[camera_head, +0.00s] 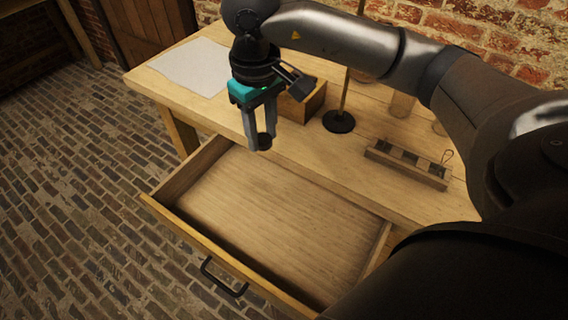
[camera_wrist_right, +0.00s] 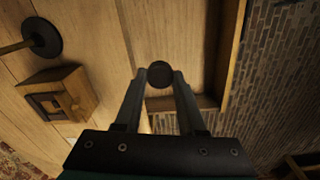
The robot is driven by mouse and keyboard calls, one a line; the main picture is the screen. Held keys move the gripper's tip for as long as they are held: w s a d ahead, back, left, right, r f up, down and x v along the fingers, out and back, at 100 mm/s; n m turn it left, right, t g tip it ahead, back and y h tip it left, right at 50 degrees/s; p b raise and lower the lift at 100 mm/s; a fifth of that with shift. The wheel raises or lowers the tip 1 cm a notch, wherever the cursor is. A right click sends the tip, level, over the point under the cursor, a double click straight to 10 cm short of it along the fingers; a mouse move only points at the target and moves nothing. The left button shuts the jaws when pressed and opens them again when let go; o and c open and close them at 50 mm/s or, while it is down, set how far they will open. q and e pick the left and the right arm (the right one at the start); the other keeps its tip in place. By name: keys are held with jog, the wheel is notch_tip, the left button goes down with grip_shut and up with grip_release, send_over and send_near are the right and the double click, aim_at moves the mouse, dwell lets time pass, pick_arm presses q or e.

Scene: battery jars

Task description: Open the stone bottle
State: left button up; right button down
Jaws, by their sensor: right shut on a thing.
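My right gripper (camera_head: 259,138) points down above the table's front edge, near the back left of the open drawer. It is shut on a small dark round piece (camera_head: 264,142). In the right wrist view this piece shows as a dark disc (camera_wrist_right: 159,74) between the two fingertips. Whether it is a stopper or lid I cannot tell. I cannot make out a stone bottle for certain in either view. My left gripper is not in view.
The pulled-out drawer (camera_head: 238,200) looks empty. On the wooden table (camera_head: 312,155) are a small wooden box (camera_head: 302,105), a stand with a round black base (camera_head: 339,121), a compartmented wooden tray (camera_head: 405,165), a pale sheet (camera_head: 189,66) and pale jars (camera_head: 402,104) at the back.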

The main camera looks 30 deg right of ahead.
notch_tip(320, 180, down, 2)
jog(key=shift+w+f+b, duration=0.15)
jog(key=shift+f+b, duration=0.05)
jog(key=shift+b, duration=0.15)
notch_tip(320, 180, down, 3)
jog(key=b, duration=0.4)
send_over(268, 205)
notch_tip(268, 205, down, 12)
jog(key=shift+r, duration=0.1)
jog(key=shift+a+f+b, duration=0.1)
jog(key=shift+f+b, duration=0.35)
jog(key=shift+f, duration=1.85)
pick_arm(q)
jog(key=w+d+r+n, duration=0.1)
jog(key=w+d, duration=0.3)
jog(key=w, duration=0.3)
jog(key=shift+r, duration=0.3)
pick_arm(e)
jog(key=shift+f, duration=0.2)
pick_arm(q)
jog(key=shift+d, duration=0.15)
pick_arm(e)
jog(key=shift+f, duration=0.15)
jog(key=c, duration=0.5)
grip_release()
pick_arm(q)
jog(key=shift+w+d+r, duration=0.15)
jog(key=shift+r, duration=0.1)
